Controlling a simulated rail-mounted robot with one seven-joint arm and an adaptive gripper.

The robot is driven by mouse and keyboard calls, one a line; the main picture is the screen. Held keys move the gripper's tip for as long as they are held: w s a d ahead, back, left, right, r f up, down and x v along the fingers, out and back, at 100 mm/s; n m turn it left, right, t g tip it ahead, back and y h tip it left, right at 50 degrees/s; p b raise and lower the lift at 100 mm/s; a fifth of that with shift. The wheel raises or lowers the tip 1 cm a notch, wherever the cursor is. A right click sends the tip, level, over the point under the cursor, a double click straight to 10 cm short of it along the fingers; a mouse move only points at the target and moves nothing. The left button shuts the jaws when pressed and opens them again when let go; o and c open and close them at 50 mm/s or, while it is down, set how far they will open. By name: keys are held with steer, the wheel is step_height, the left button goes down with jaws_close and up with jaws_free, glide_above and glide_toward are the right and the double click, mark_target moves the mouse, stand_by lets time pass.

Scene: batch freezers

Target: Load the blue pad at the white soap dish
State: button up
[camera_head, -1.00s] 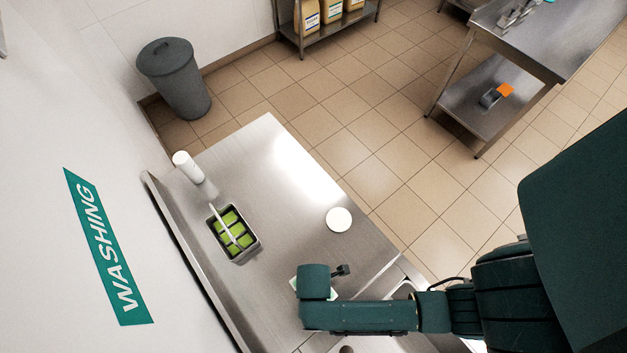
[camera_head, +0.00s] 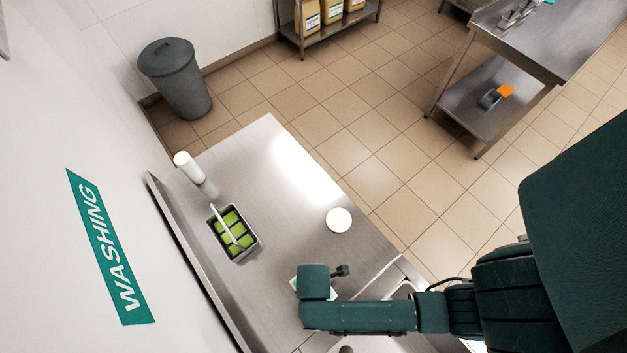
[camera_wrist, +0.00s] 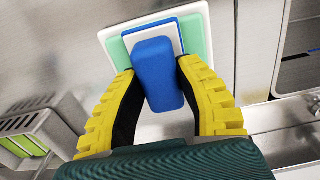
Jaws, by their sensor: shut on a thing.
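A blue pad (camera_wrist: 158,72) with a thick blue grip block and a white layer shows in the wrist view. My gripper (camera_wrist: 155,75) has its two yellow fingers shut on the sides of the block. Under the pad is a flat square piece (camera_wrist: 200,28), pale green with a white rim; I cannot tell whether the pad touches it. In the head view my arm hides the pad, and only edges of the square piece (camera_head: 333,294) show. A round white dish (camera_head: 339,220) lies on the steel counter; I cannot tell which is the soap dish.
A metal container (camera_head: 258,240) with green blocks stands on the steel counter (camera_head: 265,165), left of my arm. A white cylinder (camera_head: 188,166) stands at the wall side. A sink basin (camera_wrist: 285,140) lies right in the wrist view. The counter's far end is mostly clear.

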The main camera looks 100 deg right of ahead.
step_height(320, 180, up, 5)
steer(key=p, duration=0.6)
steer(key=shift+r+p, duration=0.35)
steer(key=shift+r, duration=0.65)
